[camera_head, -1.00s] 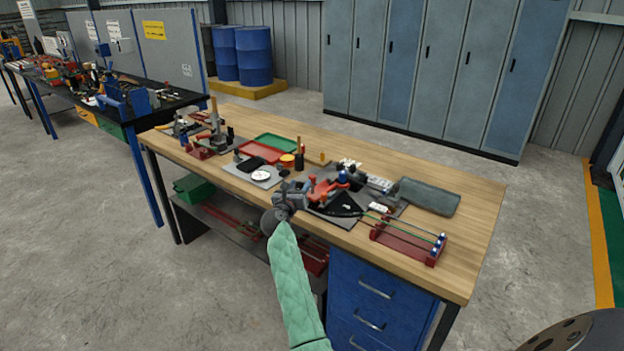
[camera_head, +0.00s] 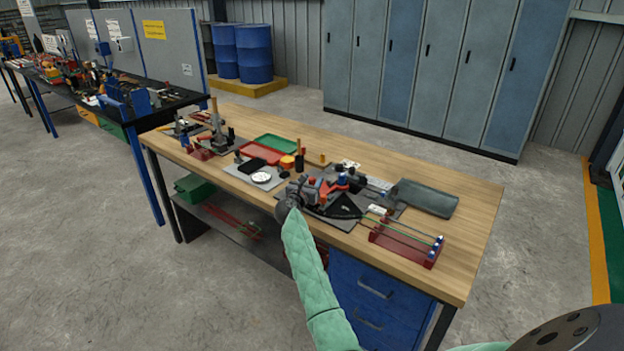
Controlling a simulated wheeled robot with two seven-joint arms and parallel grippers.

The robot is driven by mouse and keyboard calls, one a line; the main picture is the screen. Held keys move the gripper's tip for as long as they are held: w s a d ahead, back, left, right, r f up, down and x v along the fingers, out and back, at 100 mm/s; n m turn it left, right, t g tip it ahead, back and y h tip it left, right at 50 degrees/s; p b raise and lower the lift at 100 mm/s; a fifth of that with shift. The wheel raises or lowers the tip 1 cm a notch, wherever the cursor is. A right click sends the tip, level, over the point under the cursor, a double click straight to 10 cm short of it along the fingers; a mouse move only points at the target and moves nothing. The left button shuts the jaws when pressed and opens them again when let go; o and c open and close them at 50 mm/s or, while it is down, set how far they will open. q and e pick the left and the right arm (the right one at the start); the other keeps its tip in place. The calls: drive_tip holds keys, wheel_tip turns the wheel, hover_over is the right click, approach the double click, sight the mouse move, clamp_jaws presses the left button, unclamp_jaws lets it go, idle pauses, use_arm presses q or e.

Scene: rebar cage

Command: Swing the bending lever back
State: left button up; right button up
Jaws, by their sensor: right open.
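The rebar bender stands on the wooden bench, right of the middle. Its red lever part (camera_head: 328,190) shows just beyond my right gripper, and a blue-topped post (camera_head: 342,179) rises beside it. A black fan-shaped plate (camera_head: 342,211) lies at its front. My right gripper (camera_head: 309,187) comes in from below on the green-sleeved arm. It is open and close to the red lever, partly covering it. I cannot tell whether they touch. A thin green rod (camera_head: 385,222) runs from the bender to a red stand (camera_head: 404,245). My left gripper is not in view.
A grey tray (camera_head: 427,197) lies right of the bender. Red (camera_head: 260,152) and green (camera_head: 277,144) trays and a grey plate with a white dial (camera_head: 261,177) lie to the left. An upright tool (camera_head: 215,125) stands at the far left.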

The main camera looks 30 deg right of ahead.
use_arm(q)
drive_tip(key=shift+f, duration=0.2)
use_arm(e)
drive_tip(key=shift+w+d, duration=0.15)
drive_tip(key=shift+d, duration=0.05)
drive_tip(key=c, duration=1)
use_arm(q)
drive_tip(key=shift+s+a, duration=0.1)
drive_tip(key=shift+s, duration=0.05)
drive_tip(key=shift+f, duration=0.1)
